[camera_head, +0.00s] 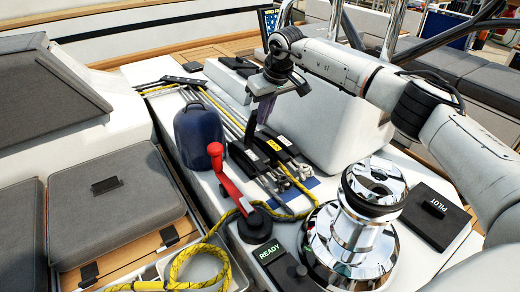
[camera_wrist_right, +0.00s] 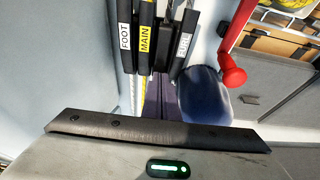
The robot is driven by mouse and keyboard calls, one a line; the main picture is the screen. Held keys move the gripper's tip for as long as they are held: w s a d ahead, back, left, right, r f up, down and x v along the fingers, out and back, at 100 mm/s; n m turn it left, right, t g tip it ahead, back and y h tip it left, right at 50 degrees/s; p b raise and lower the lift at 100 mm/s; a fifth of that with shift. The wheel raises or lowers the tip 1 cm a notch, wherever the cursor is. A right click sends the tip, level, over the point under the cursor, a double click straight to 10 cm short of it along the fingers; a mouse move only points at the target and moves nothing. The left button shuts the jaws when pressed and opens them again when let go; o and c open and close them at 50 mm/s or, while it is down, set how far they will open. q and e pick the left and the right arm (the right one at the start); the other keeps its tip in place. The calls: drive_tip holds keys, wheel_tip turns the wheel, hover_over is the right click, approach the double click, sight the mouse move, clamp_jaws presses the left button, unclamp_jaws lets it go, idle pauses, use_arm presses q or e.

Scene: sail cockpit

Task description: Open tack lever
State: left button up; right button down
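A bank of dark clutch levers (camera_head: 264,150) lies on the white deck beside the winch. In the right wrist view its levers carry the labels FOOT (camera_wrist_right: 125,36), MAIN (camera_wrist_right: 145,39) and one that seems to read FURL (camera_wrist_right: 182,45); I can read no TACK label. My right gripper (camera_head: 248,137) points down at the far end of this bank. Its fingers look together, a narrow purplish-dark shape that also shows in the right wrist view (camera_wrist_right: 166,98), partly behind the lever ends. I cannot tell whether the tips touch a lever. My left gripper is out of view.
A red crank handle (camera_head: 228,180) stands left of the levers, with a dark blue rounded cover (camera_head: 197,134) behind it. A chrome winch (camera_head: 352,232) and a PILOT panel (camera_head: 436,214) are at the right. Yellow rope (camera_head: 203,258) lies in front, near a READY display (camera_head: 269,251).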

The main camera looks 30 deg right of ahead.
drive_tip(key=s+r+p, duration=0.4)
drive_tip(key=r+p, duration=0.1)
drive_tip(key=r, duration=0.1)
drive_tip(key=shift+d, duration=0.2)
idle(0.9)
idle(0.4)
